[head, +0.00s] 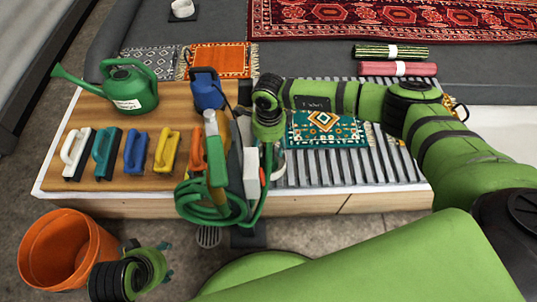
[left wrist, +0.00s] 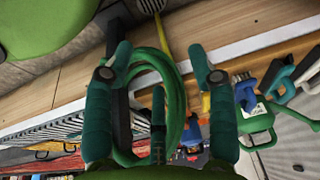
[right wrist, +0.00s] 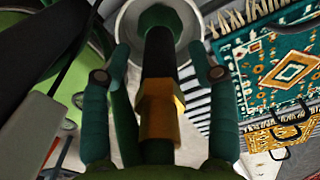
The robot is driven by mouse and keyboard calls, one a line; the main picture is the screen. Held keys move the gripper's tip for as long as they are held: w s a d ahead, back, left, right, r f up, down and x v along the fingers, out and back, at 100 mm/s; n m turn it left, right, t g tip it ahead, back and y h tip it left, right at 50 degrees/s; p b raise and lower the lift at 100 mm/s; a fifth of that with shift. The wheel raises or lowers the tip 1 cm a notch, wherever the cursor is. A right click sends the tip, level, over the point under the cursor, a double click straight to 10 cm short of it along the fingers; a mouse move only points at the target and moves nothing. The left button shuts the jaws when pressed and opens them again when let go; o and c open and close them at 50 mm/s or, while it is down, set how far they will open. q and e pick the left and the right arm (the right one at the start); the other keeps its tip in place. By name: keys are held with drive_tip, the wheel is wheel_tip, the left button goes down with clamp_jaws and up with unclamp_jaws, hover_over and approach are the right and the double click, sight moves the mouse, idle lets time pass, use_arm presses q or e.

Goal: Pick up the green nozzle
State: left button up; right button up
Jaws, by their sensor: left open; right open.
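A dark nozzle-like stem with a brass collar (right wrist: 158,110) lies between the fingers of my right gripper (right wrist: 158,52) in the right wrist view; I take it for the nozzle. Its far end stands over a round white cup (right wrist: 185,22). The fingers are open on both sides, with no clear contact. In the head view my right gripper (head: 269,148) points down by the bench's middle and mostly hides this piece. A coiled green hose (head: 215,208) hangs at the bench front, below an upright green piece (head: 216,168). My left gripper (head: 166,260) is open and empty, low in front of the bench.
A small teal rug (head: 325,130) lies on the slatted right part. An orange bucket (head: 65,250) stands on the floor.

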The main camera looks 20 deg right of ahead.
clamp_jaws()
